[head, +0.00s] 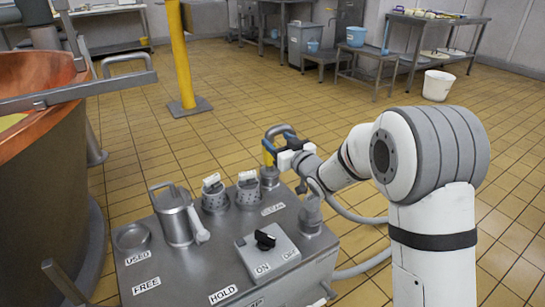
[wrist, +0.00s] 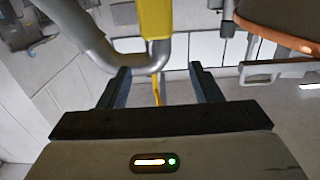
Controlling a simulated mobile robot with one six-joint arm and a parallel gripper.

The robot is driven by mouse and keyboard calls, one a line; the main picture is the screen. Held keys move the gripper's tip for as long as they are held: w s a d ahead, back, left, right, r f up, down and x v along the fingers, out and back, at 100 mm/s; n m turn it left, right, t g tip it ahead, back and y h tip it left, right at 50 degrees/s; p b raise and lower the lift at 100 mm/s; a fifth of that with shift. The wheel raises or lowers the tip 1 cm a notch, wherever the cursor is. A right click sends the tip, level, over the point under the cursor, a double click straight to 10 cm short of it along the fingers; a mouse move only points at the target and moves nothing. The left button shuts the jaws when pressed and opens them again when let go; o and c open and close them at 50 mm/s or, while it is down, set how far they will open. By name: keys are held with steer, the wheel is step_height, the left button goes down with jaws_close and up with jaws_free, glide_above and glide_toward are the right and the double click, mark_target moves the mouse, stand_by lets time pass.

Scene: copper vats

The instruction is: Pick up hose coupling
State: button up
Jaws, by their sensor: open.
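My gripper (head: 272,142) is open at the back right of the metal bench top. It is beside a yellow piece with a grey bent tube, which looks like the hose coupling (head: 268,157), upright on a metal base. In the wrist view my gripper's two dark fingers (wrist: 161,88) are spread apart. The coupling's grey bent tube (wrist: 145,63) curves across just past the fingertips, and a narrow yellow strip shows between the fingers. Whether the fingers touch it cannot be told. My gripper hides part of the coupling in the head view.
The bench holds a metal jug (head: 174,222), two perforated cups with white-topped pieces (head: 214,196), a switch box (head: 267,255) and a metal fitting (head: 311,215). A grey hose runs along the right. A copper vat (head: 30,75) stands left. The tiled floor behind is mostly clear.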

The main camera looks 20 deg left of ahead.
steer(key=w+a+f+b, duration=0.2)
steer(key=w+a, duration=0.1)
steer(key=w+a+f+b, duration=0.1)
steer(key=a, duration=0.1)
steer(key=shift+w+f, duration=0.25)
steer(key=shift+f, duration=0.05)
steer(key=shift+w+a+r, duration=0.15)
steer(key=shift+w+a, duration=0.05)
steer(key=shift+a, duration=0.1)
steer(key=shift+r, duration=0.1)
steer(key=c, duration=1.2)
steer(key=shift+o, duration=0.2)
steer(key=shift+r, duration=0.1)
